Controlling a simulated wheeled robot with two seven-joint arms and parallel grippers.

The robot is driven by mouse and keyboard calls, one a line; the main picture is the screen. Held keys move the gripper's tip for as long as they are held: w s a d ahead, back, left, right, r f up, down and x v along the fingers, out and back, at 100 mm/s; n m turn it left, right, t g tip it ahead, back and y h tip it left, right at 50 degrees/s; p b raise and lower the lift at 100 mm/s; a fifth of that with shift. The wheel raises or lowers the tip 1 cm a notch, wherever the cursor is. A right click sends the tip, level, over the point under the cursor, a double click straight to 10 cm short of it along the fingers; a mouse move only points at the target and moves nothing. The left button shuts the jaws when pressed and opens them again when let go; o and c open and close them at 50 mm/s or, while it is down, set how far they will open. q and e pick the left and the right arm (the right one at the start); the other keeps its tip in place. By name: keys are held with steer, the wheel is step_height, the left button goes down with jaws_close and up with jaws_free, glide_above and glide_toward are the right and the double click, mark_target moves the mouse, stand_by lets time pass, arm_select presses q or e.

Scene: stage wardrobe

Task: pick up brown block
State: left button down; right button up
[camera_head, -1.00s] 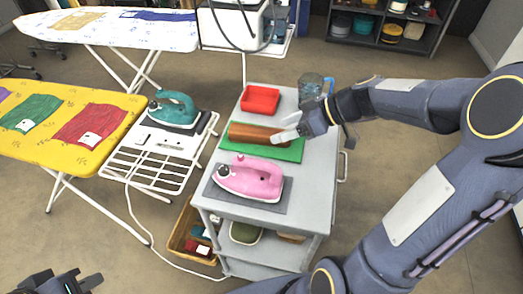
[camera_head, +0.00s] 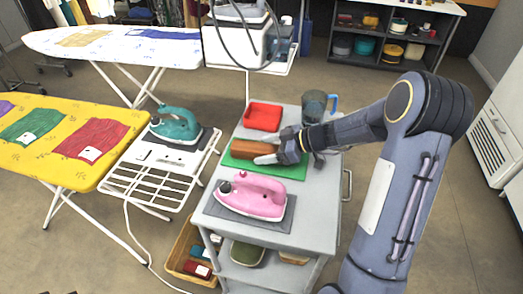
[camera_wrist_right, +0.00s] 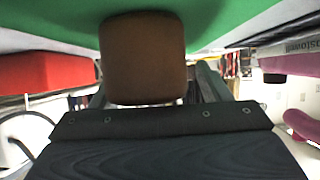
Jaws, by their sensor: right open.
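The brown block (camera_head: 246,149) lies on a green mat (camera_head: 290,172) on the grey cart. My right gripper (camera_head: 275,147) is at the block's right end, with its jaws apart. In the right wrist view the end of the brown block (camera_wrist_right: 143,50) shows between the two open fingers of my right gripper (camera_wrist_right: 152,88). I cannot tell if either finger touches it. My arm and gripper hide part of the block's right side in the head view.
On the cart (camera_head: 322,195), a red tray (camera_head: 263,117) stands behind the block, a glass jug (camera_head: 315,105) at the back right, and a pink iron (camera_head: 252,195) on a grey pad in front. A teal iron (camera_head: 176,124) is on the ironing board's rack at left.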

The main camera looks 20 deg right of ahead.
steer(key=c, duration=1.3)
steer(key=shift+r, duration=0.1)
